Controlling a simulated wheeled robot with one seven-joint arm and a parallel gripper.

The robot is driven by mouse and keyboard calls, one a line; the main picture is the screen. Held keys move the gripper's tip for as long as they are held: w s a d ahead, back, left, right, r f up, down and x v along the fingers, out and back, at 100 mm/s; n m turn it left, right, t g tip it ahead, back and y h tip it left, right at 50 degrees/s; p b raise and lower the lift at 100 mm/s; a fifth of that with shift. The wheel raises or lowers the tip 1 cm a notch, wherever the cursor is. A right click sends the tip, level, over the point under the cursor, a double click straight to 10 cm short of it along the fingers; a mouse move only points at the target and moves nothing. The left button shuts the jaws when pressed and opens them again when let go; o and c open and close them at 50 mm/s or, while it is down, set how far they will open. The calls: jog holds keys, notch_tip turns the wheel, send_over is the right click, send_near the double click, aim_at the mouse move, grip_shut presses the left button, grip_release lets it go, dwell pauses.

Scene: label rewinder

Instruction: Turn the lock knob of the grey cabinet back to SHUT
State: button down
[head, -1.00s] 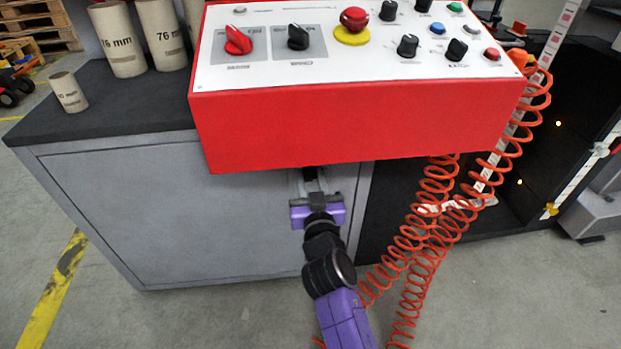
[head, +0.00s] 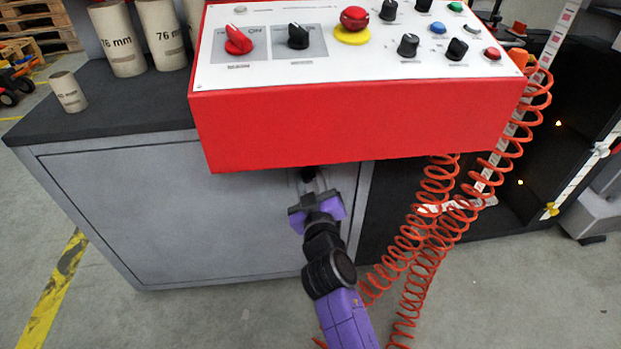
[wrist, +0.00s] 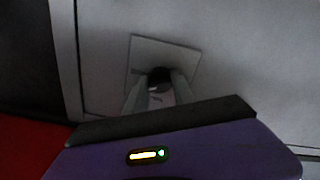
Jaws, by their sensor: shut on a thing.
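The grey cabinet (head: 130,215) stands below the red control box in the head view. Its door also fills much of the wrist view (wrist: 250,60). The lock knob (wrist: 158,75) is a small dark shape in front of a square grey plate (wrist: 180,55), which looks tilted in the wrist view. My gripper (wrist: 159,84) is shut on the knob, one finger on each side. In the head view my gripper (head: 310,180) reaches the door just under the box; the knob cannot be made out there. The fingers hide much of the knob, and I cannot read any marking or its pointing direction.
The red control box (head: 350,130) overhangs the door close above my gripper. Orange coiled cables (head: 435,230) hang just right of my arm. Cardboard cores (head: 120,40) stand on the dark cabinet top. The floor at front left is clear.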

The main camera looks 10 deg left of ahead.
jog(key=n, duration=0.6)
jog(key=shift+n+p, duration=0.3)
jog(key=shift+p, duration=0.1)
jog(key=n+p, duration=0.1)
jog(key=n, duration=0.5)
jog(key=shift+a, duration=0.1)
jog(key=shift+f, duration=0.1)
jog(key=c, duration=1.1)
grip_release()
jog(key=shift+o, duration=0.2)
jog(key=p+v, duration=0.2)
jog(key=v, duration=0.5)
jog(key=shift+s, duration=0.4)
